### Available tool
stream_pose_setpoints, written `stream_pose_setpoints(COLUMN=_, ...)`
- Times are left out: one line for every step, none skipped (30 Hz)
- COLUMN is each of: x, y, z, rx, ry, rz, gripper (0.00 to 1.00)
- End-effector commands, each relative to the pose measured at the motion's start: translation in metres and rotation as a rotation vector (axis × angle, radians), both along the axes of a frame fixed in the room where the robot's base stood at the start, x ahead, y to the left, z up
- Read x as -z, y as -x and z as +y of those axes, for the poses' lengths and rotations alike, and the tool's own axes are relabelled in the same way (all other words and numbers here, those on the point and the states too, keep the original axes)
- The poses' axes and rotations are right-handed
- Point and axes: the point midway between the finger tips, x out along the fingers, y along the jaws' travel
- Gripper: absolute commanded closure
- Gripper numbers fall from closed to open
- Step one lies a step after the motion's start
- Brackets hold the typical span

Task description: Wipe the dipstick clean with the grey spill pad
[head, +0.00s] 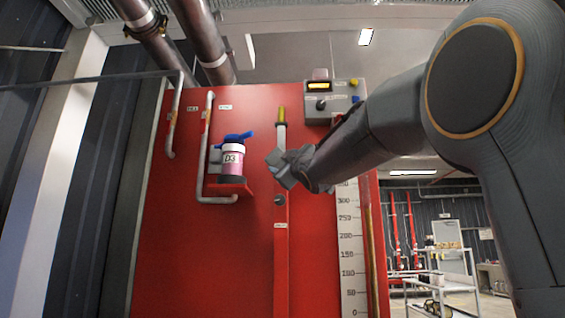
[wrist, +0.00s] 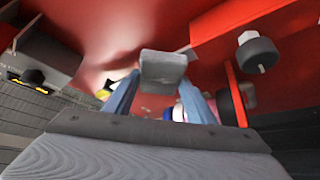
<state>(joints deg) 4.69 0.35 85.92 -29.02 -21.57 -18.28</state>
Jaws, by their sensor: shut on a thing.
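The grey spill pad (wrist: 163,71) is a small grey block between the two blue-grey fingers of my gripper (wrist: 160,92) in the wrist view. In the head view my gripper (head: 288,167) is in front of the red cabinet, just below a yellow-topped upright stick (head: 281,116), which looks like the dipstick. Its pale lower part runs down to the gripper, and its lower end is hidden there. I cannot tell whether the pad touches it. A small yellow end (wrist: 103,95) shows beside the left finger in the wrist view.
A bottle with a blue top (head: 233,160) stands on a red shelf (head: 230,187) left of my gripper. A control box (head: 333,101) is at upper right. A black knob (head: 279,200) is below, and a level scale (head: 349,250) is at lower right.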

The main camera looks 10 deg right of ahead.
Motion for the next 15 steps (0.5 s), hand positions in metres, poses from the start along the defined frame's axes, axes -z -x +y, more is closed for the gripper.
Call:
stream_pose_setpoints(x=-0.0003, y=-0.0009, z=-0.0004, rx=0.000, ry=0.000, rz=0.000, gripper=0.68)
stream_pose_setpoints(x=-0.0004, y=-0.0013, z=-0.0006, rx=0.000, ry=0.000, rz=0.000, gripper=0.68)
stream_pose_setpoints(x=-0.0004, y=-0.0020, z=-0.0008, rx=0.000, ry=0.000, rz=0.000, gripper=0.68)
stream_pose_setpoints(x=-0.0005, y=-0.0025, z=-0.0010, rx=0.000, ry=0.000, rz=0.000, gripper=0.68)
stream_pose_setpoints(x=-0.0005, y=-0.0030, z=-0.0011, rx=0.000, ry=0.000, rz=0.000, gripper=0.68)
stream_pose_setpoints(x=-0.0005, y=-0.0036, z=-0.0014, rx=0.001, ry=0.000, rz=-0.001, gripper=0.68)
stream_pose_setpoints(x=-0.0005, y=-0.0042, z=-0.0015, rx=0.001, ry=0.000, rz=-0.001, gripper=0.68)
stream_pose_setpoints(x=-0.0007, y=-0.0044, z=-0.0016, rx=0.000, ry=0.000, rz=-0.001, gripper=0.68)
stream_pose_setpoints(x=-0.0006, y=-0.0042, z=-0.0016, rx=0.000, ry=0.000, rz=-0.001, gripper=0.68)
stream_pose_setpoints(x=-0.0005, y=-0.0041, z=-0.0016, rx=0.000, ry=0.000, rz=-0.001, gripper=0.68)
stream_pose_setpoints(x=-0.0004, y=-0.0041, z=-0.0015, rx=0.001, ry=0.000, rz=-0.001, gripper=0.68)
stream_pose_setpoints(x=-0.0004, y=-0.0042, z=-0.0016, rx=0.001, ry=0.000, rz=-0.001, gripper=0.68)
stream_pose_setpoints(x=-0.0004, y=-0.0042, z=-0.0016, rx=0.001, ry=0.000, rz=-0.001, gripper=0.68)
stream_pose_setpoints(x=-0.0003, y=-0.0043, z=-0.0016, rx=0.000, ry=0.000, rz=0.000, gripper=0.68)
stream_pose_setpoints(x=-0.0002, y=-0.0044, z=-0.0016, rx=0.000, ry=0.000, rz=0.000, gripper=0.68)
